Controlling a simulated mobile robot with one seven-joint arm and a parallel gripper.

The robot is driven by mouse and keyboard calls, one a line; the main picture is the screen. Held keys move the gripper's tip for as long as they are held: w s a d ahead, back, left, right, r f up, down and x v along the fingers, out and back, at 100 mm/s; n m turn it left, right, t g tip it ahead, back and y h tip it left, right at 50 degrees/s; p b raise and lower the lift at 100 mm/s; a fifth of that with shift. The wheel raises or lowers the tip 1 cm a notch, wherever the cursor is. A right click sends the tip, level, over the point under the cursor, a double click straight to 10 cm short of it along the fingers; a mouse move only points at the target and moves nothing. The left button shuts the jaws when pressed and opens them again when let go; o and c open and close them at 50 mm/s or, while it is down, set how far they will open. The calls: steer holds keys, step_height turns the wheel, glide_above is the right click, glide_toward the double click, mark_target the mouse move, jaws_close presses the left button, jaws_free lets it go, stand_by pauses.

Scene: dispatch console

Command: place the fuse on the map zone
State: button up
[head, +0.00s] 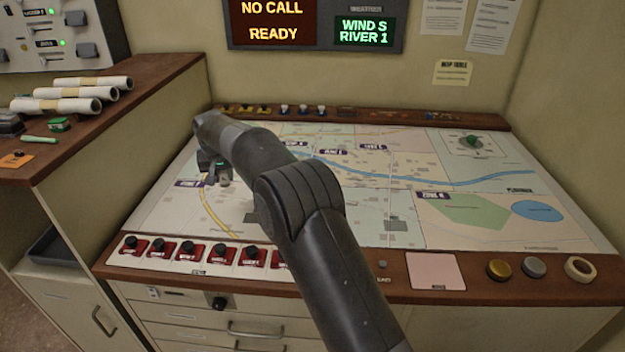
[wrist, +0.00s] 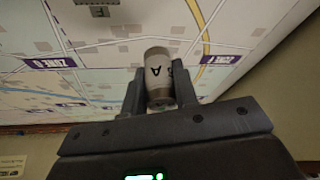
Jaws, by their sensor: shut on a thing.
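In the head view my gripper (head: 214,174) is over the left part of the map (head: 410,210), close to a purple zone label (head: 189,183). I cannot make out the fuse there. In the wrist view the map surface (wrist: 110,60) lies behind the fuse, with a purple zone label on either side. I cannot tell whether the fuse touches the map.
Red switches (head: 190,251) line the console's front left edge. A pink pad (head: 435,271), a gold disc (head: 499,270), a silver disc (head: 534,267) and a tape roll (head: 580,268) lie front right. A green knob (head: 471,141) stands back right. Rolled papers (head: 60,105) lie on the left cabinet.

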steer(key=w+d+r+m+h, duration=0.1)
steer(key=w+d+m, duration=0.15)
steer(key=d, duration=1.75)
steer(key=w+d+m, duration=0.1)
steer(key=w+d, duration=0.3)
steer(key=d, duration=1.6)
steer(key=s+d+m+h, duration=0.1)
steer(key=s+d, duration=0.5)
steer(key=d, duration=0.5)
steer(key=s+d+f+m, duration=0.1)
steer(key=s+d+m, duration=0.1)
steer(key=s+d, duration=0.65)
steer(key=s+d+m+h, duration=0.1)
steer(key=s+d, duration=0.3)
steer(key=d, duration=1)
steer(key=w+a+f, duration=0.4)
steer(key=w+a, duration=0.1)
steer(key=w+a+f, duration=0.2)
steer(key=w, duration=0.1)
steer(key=shift+a+f, duration=0.25)
steer(key=shift+f, duration=0.15)
steer(key=shift+w+f, duration=0.1)
steer(key=shift+f, duration=1.85)
steer(key=shift+f, duration=0.1)
